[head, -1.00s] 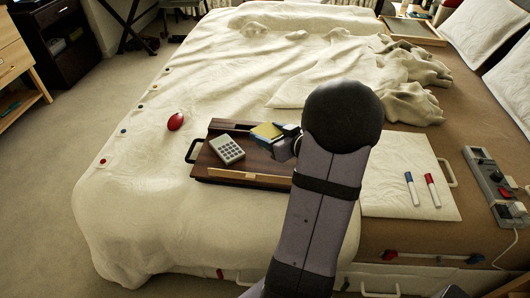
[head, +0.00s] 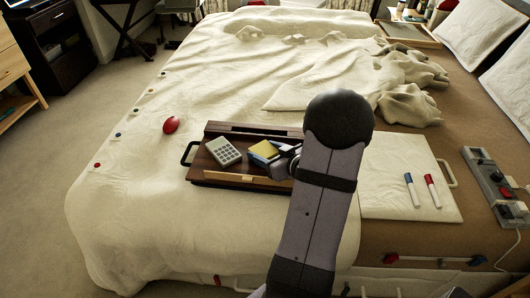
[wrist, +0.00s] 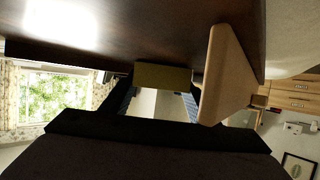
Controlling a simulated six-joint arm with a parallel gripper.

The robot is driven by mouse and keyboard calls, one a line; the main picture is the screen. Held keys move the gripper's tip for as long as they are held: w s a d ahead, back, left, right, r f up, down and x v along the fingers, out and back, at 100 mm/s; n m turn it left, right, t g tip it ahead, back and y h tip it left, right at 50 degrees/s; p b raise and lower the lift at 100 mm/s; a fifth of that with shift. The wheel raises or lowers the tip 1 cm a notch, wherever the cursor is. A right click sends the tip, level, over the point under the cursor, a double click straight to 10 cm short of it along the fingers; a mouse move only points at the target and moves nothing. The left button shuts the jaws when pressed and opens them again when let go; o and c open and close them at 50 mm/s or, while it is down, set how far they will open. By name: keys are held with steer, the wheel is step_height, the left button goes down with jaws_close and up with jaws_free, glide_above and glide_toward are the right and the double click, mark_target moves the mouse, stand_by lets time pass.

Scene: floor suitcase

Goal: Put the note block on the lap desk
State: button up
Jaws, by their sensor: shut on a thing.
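The lap desk (head: 205,178) is a dark wooden board with a pale ledge along its near side, lying on the bed. The yellow note block (head: 264,149) is over its right half. My gripper (head: 270,156) is shut on the note block, with its bluish fingers at the block's sides. In the wrist view the note block (wrist: 162,76) is between the fingers, against or very close to the dark desk surface (wrist: 130,45); I cannot tell if it touches. The pale ledge (wrist: 225,75) is right beside it there. My arm hides the desk's right end.
A grey calculator (head: 223,152) lies on the desk, left of the note block. A red oval object (head: 171,124) is on the blanket. A pale panel (head: 390,165) with a blue marker (head: 411,190) and red marker (head: 432,191) lies right of my arm. A power strip (head: 495,180) is farther right.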

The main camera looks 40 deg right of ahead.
steer(key=shift+f, duration=0.2)
steer(key=o, duration=1.1)
steer(key=shift+r, duration=0.1)
steer(key=shift+c, duration=0.2)
steer(key=shift+r, duration=0.25)
steer(key=p+v, duration=0.2)
steer(key=v, duration=1)
steer(key=shift+a, duration=0.1)
